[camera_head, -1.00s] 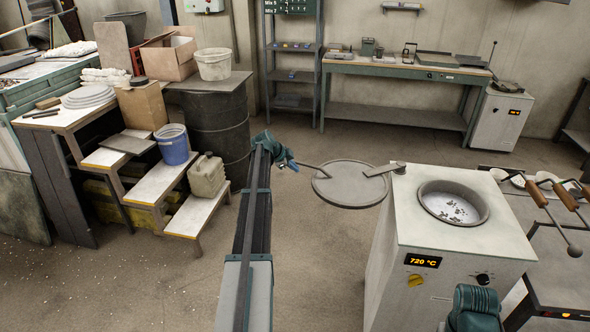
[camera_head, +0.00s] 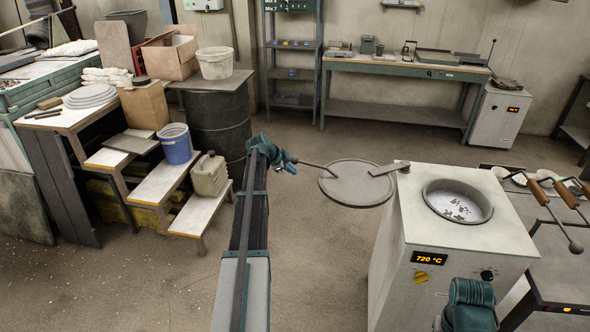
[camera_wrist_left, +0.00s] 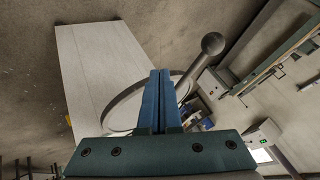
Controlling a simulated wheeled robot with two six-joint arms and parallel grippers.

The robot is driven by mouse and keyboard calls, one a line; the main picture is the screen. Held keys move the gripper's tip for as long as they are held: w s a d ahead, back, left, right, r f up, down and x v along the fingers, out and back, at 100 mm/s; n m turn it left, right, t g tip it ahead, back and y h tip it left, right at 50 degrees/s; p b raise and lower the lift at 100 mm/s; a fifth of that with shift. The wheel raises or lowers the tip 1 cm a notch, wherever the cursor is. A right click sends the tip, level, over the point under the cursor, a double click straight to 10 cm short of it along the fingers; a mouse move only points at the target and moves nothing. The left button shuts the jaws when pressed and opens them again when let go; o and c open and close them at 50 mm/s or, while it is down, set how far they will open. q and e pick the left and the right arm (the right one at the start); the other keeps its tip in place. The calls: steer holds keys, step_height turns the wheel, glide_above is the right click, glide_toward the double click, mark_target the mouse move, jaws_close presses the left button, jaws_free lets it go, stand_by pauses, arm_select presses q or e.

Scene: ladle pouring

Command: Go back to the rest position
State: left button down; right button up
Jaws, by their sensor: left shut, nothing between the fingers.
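My left gripper (camera_head: 290,168) is shut and empty, out in front of me to the left of the furnace. In the left wrist view its two blue fingers (camera_wrist_left: 160,100) lie together. The round grey lid (camera_head: 356,184) is swung out to the left of the furnace (camera_head: 450,235). Its thin rod handle points toward my left gripper; contact cannot be told in the head view. In the left wrist view the handle's ball end (camera_wrist_left: 212,43) shows beyond and right of the fingertips, apart from them. Part of my right arm shows at the lower right; its gripper is out of view.
The furnace pot (camera_head: 458,202) is open, with grey metal inside; the display reads 720 °C. Wooden-handled ladles (camera_head: 538,192) are at the right. Steps (camera_head: 160,182) with a blue bucket (camera_head: 175,143) and a canister (camera_head: 210,174) stand at the left. The floor between is clear.

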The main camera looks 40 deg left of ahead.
arm_select(q)
steer(key=a+p+v, duration=0.1)
steer(key=p+v, duration=0.3)
steer(key=v, duration=0.2)
steer(key=shift+r, duration=0.15)
steer(key=shift+w, duration=0.1)
steer(key=s+d+f+n+g+h, duration=0.1)
steer(key=s+d+f+g, duration=0.15)
steer(key=d, duration=1.65)
steer(key=s+d+f+n+g, duration=0.1)
steer(key=s+d+f+g, duration=0.15)
steer(key=d, duration=1.55)
steer(key=s+d+n+g+y, duration=0.3)
steer(key=s+d+n, duration=0.1)
steer(key=s+d, duration=1.5)
steer(key=shift+s+d+y, duration=0.3)
steer(key=shift+s+d, duration=0.05)
steer(key=shift+s, duration=0.9)
